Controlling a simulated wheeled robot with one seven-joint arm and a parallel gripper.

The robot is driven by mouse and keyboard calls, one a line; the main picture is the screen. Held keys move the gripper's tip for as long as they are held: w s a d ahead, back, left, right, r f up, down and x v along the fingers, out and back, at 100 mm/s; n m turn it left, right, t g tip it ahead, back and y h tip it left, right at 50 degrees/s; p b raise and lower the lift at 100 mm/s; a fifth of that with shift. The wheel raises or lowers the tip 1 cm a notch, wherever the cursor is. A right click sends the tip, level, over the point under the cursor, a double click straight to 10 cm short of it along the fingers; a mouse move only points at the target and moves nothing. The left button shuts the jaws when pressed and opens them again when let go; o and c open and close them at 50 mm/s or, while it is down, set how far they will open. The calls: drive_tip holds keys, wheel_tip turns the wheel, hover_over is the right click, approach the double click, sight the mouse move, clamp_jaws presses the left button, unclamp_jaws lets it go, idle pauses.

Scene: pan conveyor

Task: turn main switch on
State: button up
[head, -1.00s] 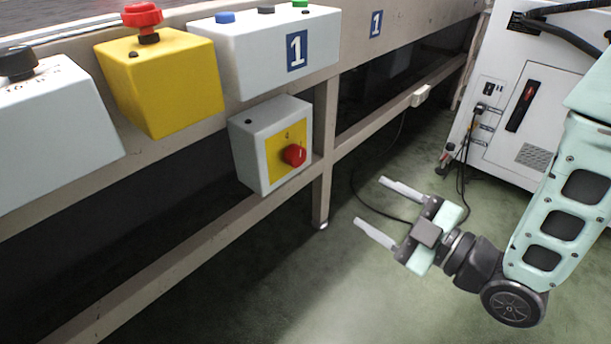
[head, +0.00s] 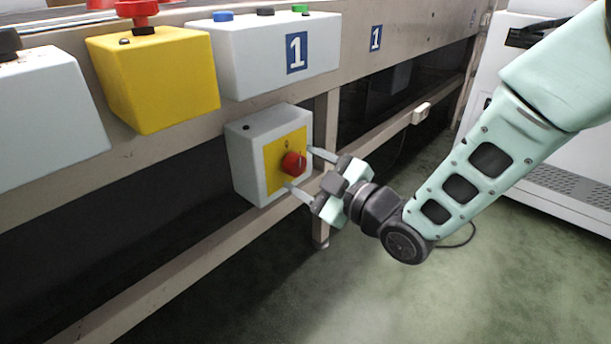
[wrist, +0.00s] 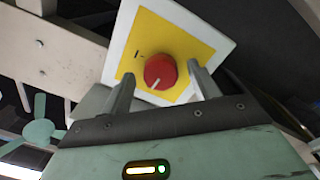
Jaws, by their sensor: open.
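The main switch is a red rotary knob (head: 293,163) on a yellow plate (head: 272,166), on the front of a light grey box (head: 247,167) fixed to the conveyor frame. In the wrist view the red knob (wrist: 160,71) shows a white mark near its lower edge. My gripper (head: 305,172) is open, with its two fingers pointing at the box front. In the wrist view the fingers (wrist: 163,88) stand on either side of the knob, with gaps to it. I cannot tell whether the fingertips touch the plate.
Above are a yellow box (head: 165,80) with a red mushroom button and a white box (head: 265,55) with blue, black and green buttons. A conveyor leg (head: 323,225) stands behind my gripper. A white cabinet (head: 560,180) is at the right. The floor in front is clear.

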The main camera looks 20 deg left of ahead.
drive_tip(key=shift+w+a, duration=0.15)
drive_tip(key=shift+a, duration=0.15)
drive_tip(key=c, duration=1)
